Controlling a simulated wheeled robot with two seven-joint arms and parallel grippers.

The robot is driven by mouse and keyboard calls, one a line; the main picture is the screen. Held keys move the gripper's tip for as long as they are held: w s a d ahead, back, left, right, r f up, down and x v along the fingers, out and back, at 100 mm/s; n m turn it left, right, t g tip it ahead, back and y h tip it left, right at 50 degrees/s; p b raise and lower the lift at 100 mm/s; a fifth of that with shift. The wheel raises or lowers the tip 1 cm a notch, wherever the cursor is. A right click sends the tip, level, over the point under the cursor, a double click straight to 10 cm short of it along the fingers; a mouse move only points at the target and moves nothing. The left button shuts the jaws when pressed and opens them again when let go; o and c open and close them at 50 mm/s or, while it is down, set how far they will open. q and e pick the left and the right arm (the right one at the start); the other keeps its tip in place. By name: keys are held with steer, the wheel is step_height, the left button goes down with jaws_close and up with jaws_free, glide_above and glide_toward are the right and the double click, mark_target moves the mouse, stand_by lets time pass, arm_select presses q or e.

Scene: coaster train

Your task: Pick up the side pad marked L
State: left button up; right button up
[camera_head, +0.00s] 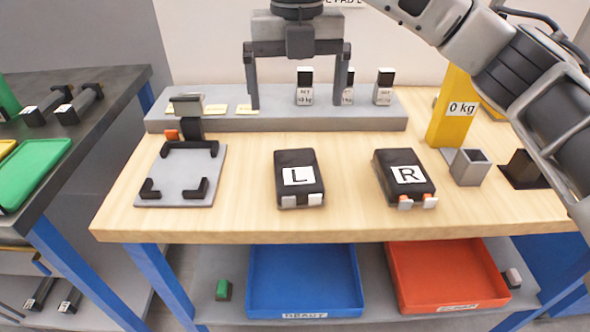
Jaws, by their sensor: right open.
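The side pad marked L (301,161) lies on the wooden bench (249,219). It is a dark block with a white label reading L and two whitish tabs on its near edge. The similar pad marked R (393,163) lies to its right, with orange and white tabs. My right gripper (300,96) points down with its two fingers wide apart. It is empty and appears behind and above the L pad, over the grey ledge. My left gripper does not show.
A grey fixture plate (180,187) with black corner brackets lies left of the L pad. Small labelled weights (304,92) stand on the grey ledge (215,123). A yellow post (452,112) marked 0 kg stands right. Blue (300,311) and red (440,297) bins sit below the bench.

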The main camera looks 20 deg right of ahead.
mark_target(297, 167)
step_height(297, 167, down, 15)
steer(key=shift+s+f+p, duration=0.1)
steer(key=shift+f+p, duration=0.05)
steer(key=shift+p, duration=0.3)
steer(key=c, duration=1.3)
